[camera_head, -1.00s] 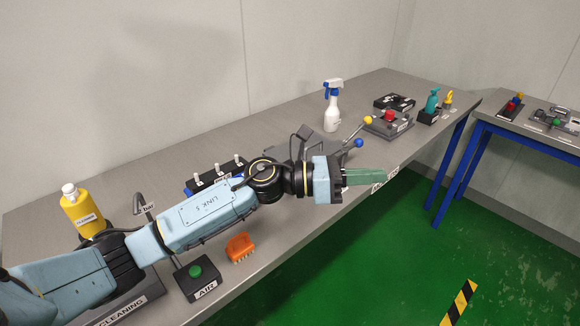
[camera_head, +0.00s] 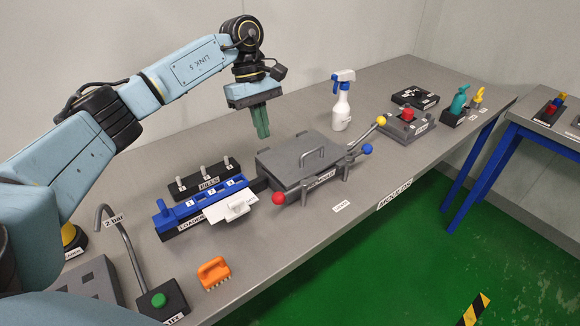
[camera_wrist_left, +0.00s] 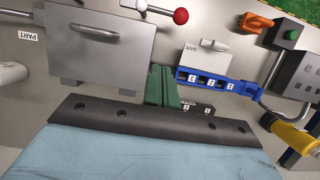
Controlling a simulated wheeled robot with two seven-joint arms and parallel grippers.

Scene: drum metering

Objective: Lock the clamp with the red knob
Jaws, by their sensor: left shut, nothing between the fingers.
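The red knob (camera_head: 278,198) is on the end of a lever at the front left corner of a grey lidded box (camera_head: 290,157). In the left wrist view the red knob (camera_wrist_left: 181,16) is at the top, on a metal rod, beside the lid (camera_wrist_left: 100,45). My left gripper (camera_head: 262,134) points down with its green fingers shut and empty, above and behind the box's left part, apart from the knob. The fingers (camera_wrist_left: 161,72) also show in the left wrist view. My right gripper is not in view.
A blue knob (camera_head: 367,148) and a yellow knob (camera_head: 381,120) stand on levers at the box's right. A blue-framed loader (camera_head: 170,219) and a pegged black block (camera_head: 203,179) are left of the box. A spray bottle (camera_head: 341,105) stands behind; an orange brush (camera_head: 213,272) lies in front.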

